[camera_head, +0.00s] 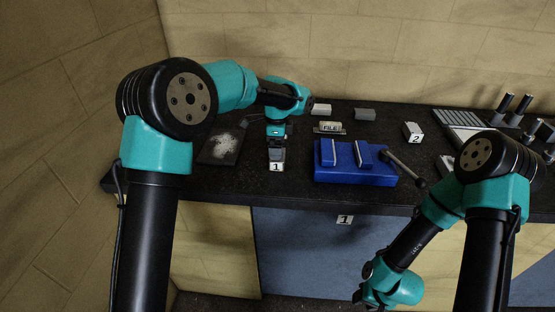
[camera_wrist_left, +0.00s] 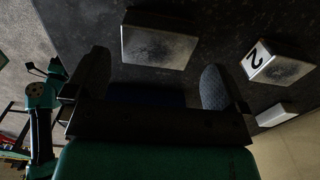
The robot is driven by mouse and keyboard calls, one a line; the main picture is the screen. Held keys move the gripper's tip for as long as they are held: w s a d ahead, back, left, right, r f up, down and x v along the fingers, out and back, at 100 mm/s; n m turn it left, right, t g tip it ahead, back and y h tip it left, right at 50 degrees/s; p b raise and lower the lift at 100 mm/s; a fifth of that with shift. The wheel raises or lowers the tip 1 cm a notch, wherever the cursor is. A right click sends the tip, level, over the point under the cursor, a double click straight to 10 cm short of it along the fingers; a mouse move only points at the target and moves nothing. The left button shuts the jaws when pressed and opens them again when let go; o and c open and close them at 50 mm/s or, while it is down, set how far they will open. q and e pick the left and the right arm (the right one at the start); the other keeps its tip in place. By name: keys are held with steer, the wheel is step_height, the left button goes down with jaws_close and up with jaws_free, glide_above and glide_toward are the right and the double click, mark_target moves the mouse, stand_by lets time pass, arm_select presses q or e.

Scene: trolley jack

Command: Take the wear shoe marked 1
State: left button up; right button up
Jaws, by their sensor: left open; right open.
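The wear shoe marked 1 (camera_head: 277,165) is a small grey block near the front of the black bench, its white label facing me. My left gripper (camera_head: 277,139) points down just above and behind it. In the left wrist view my left gripper (camera_wrist_left: 156,75) is open, with a grey block (camera_wrist_left: 158,46) just past its fingertips. That block's label does not show there. A block marked 2 (camera_wrist_left: 283,68) lies to its right; the head view shows a block marked 2 (camera_head: 412,133) at the right. My right gripper (camera_head: 370,300) hangs low before the bench, open, its fingers barely showing.
A blue fixture (camera_head: 352,177) stands right of the shoe, with a rod-like tool beside it. A FILE label (camera_head: 330,127) and two plain grey blocks (camera_head: 320,110) (camera_head: 365,115) lie behind. A dark plate with pale dust (camera_head: 220,148) lies left. The bench front carries another 1 label (camera_head: 344,219).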

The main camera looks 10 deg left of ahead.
arm_select(q)
step_height(320, 180, down, 5)
steer(key=shift+s+d+r, duration=0.1)
stand_by(0.6)
steer(key=c, duration=1.6)
steer(key=shift+r, duration=0.2)
steer(key=shift+r, duration=1.7)
steer(key=s, duration=0.5)
steer(key=s+d, duration=0.1)
steer(key=s, duration=0.4)
steer(key=s+d+r, duration=0.1)
steer(key=s, duration=0.5)
steer(key=shift+d+r, duration=0.1)
steer(key=shift+w, duration=0.1)
